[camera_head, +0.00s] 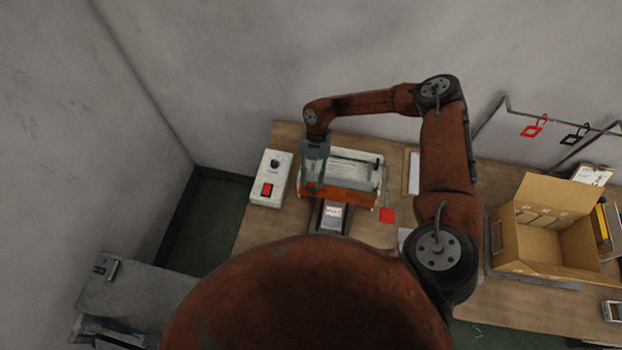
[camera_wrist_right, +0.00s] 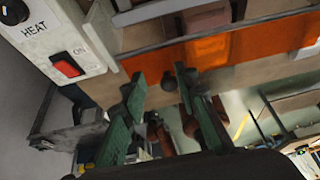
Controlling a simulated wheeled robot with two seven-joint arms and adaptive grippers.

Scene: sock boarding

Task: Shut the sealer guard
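The sealer (camera_head: 354,168) is a pale machine at the back left of the table. Its guard (camera_head: 350,197) is an orange see-through panel along the front edge; how far open it stands is hard to tell. The guard also spans the top of the right wrist view (camera_wrist_right: 262,40). My right gripper (camera_head: 313,185) is over the left end of the sealer, at the guard. In the wrist view its two green fingers (camera_wrist_right: 158,76) are apart with nothing held, their tips just below the guard's left part. Contact cannot be told. My left gripper is not seen.
A white control box (camera_head: 259,190) with a red switch stands close left of the sealer. A small dark device (camera_head: 332,216) sits in front. A red square (camera_head: 388,216) lies at the right. An open cardboard box (camera_head: 540,235) stands farther right.

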